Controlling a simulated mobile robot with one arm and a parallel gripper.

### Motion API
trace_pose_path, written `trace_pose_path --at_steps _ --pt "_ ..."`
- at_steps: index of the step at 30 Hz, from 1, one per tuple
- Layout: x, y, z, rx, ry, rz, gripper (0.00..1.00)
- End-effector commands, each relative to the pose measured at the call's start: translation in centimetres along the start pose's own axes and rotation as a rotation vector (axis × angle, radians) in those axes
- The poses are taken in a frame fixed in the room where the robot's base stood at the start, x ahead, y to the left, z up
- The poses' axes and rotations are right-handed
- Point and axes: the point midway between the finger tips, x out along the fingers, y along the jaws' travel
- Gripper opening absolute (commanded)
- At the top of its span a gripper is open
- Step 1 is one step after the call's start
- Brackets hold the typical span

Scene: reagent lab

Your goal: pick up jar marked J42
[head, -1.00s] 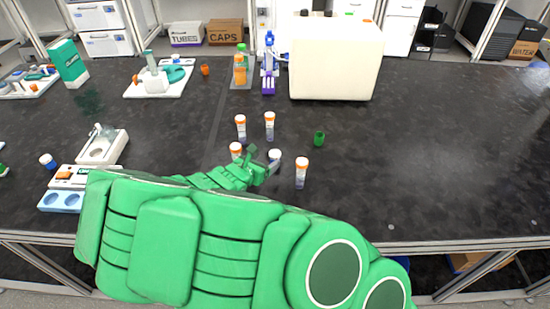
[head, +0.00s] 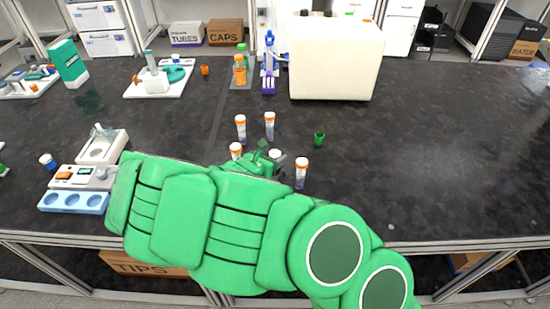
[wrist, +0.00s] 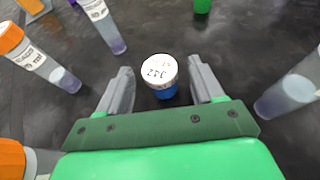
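The jar (wrist: 161,83) has a white lid and a blue body. Its lid carries dark marks that read as J42 upside down in the wrist view. It stands upright on the dark bench between the two grey fingers of my gripper (wrist: 160,76), with a gap on each side. My gripper is open and holds nothing. In the head view the white lid of the jar (head: 275,154) shows just past my gripper (head: 263,152), and my arm hides the lower part of the jar.
Orange-capped tubes stand close around: left (head: 236,150), behind (head: 269,125), behind left (head: 241,128) and right (head: 301,172). A green cup (head: 319,138) is behind right. A cream box (head: 336,60) stands farther back. The right side of the bench is clear.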

Motion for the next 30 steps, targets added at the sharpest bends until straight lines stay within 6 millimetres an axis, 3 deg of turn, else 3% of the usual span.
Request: trace_pose_path --at_steps 1,10,20,30 --pt "0.0 0.0 0.0 0.0 0.0 0.0 0.58" --pt "0.0 0.0 0.0 0.0 0.0 0.0 0.12" --pt "-0.1 0.0 0.3 0.001 -0.001 0.0 0.12" --pt "-1.5 0.0 3.7 0.003 -0.003 0.0 0.12"
